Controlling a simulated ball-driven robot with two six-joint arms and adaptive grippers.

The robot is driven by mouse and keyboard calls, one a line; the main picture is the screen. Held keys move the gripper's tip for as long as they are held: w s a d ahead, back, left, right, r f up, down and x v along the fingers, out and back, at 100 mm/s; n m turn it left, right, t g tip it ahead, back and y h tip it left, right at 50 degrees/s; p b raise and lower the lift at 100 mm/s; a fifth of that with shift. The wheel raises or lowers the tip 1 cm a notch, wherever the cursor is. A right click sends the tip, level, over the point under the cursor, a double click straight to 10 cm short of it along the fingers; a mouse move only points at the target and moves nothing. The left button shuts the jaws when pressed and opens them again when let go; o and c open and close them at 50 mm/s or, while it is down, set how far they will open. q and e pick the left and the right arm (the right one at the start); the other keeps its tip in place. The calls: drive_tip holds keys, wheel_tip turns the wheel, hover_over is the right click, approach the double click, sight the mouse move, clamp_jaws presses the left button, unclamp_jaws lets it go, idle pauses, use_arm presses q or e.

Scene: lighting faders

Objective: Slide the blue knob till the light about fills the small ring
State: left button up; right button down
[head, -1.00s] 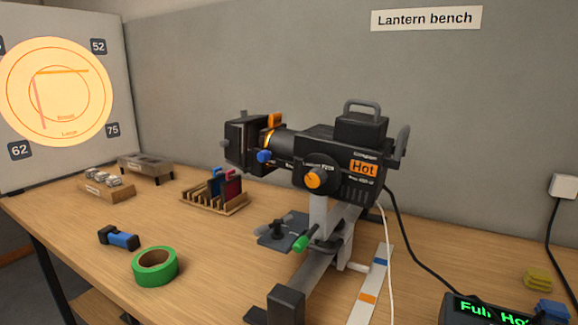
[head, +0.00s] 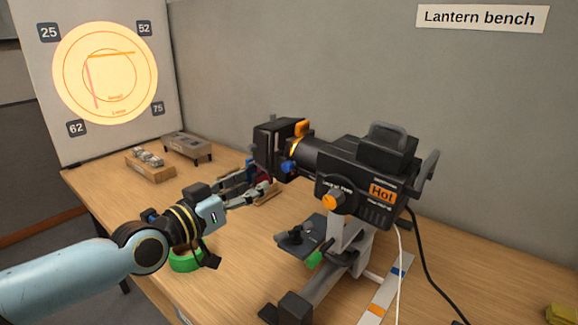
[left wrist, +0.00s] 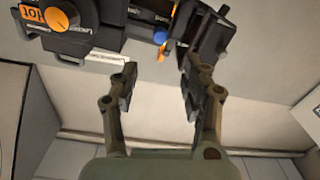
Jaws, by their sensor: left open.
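The blue knob (head: 288,167) sits on the side of the black lantern's barrel, behind the shutter box. It also shows in the left wrist view (left wrist: 160,37), beyond my fingertips. The warm round light (head: 66,80) on the white screen spreads past the small ring (head: 83,73) and a little past the large ring. My left gripper (head: 256,183) is open and empty, left of and slightly below the knob, apart from it. In the left wrist view its two fingers (left wrist: 160,75) are spread with a clear gap. My right gripper is not in view.
The lantern (head: 362,183) stands on a grey stand, with an orange knob (head: 333,201) and a "Hot" label. A green tape roll (head: 186,261) lies partly behind my left arm. A box (head: 187,147) and a wooden tray (head: 149,166) stand near the screen. A white cable hangs right.

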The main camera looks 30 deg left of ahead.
sight(285, 168)
use_arm(q)
drive_tip(key=w+b, duration=0.1)
drive_tip(key=w, duration=0.2)
drive_tip(key=w+b, duration=0.1)
drive_tip(key=w, duration=0.2)
drive_tip(key=w+b, duration=0.1)
drive_tip(key=w, duration=0.2)
drive_tip(key=shift+d+f+b, duration=0.2)
drive_tip(key=shift+d+b, duration=0.1)
drive_tip(key=shift+b, duration=0.05)
drive_tip(key=shift+w+r, duration=0.1)
drive_tip(key=shift+w, duration=0.55)
drive_tip(key=shift+d, duration=0.1)
clamp_jaws()
